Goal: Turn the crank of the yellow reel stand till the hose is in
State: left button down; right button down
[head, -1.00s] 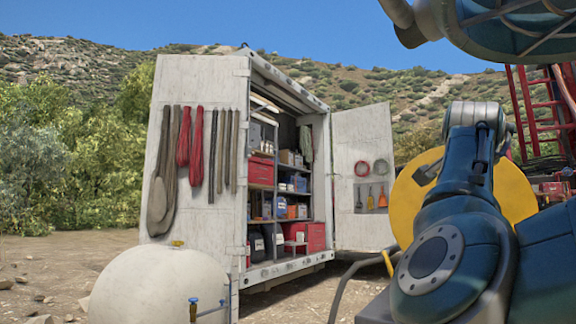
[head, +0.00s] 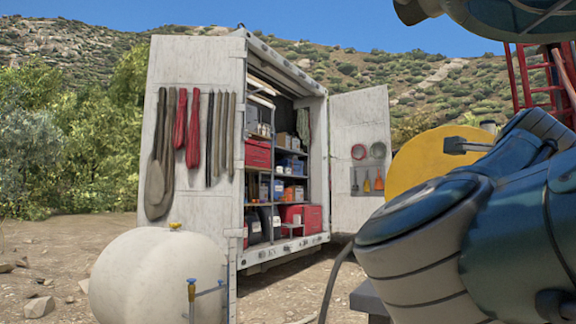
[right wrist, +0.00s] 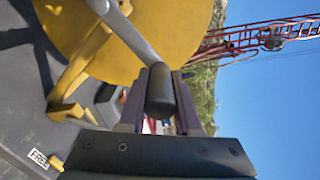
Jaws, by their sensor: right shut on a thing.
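The yellow reel stand shows in the head view as a large yellow disc (head: 425,165) at the right, partly hidden behind my blue right arm. In the right wrist view the disc (right wrist: 165,30) fills the top left, with a yellow frame leg below it. A grey crank arm (right wrist: 127,32) runs across the disc to a dark cylindrical handle (right wrist: 160,98). My right gripper (right wrist: 160,84) has a finger on each side of this handle and is shut on it. A dark hose (head: 335,280) curves beside the stand. My left gripper is not in view.
A white container (head: 195,80) with an open door and stocked shelves stands behind. A white tank (head: 145,275) with small valves sits at the front left. A red lattice mast (right wrist: 265,35) rises behind.

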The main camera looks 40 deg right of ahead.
jog(key=shift+f+m, duration=0.3)
jog(key=c, duration=0.6)
grip_release()
jog(key=shift+d, duration=0.1)
jog(key=shift+r, duration=0.1)
jog(key=shift+s, duration=0.1)
jog(key=v, duration=1)
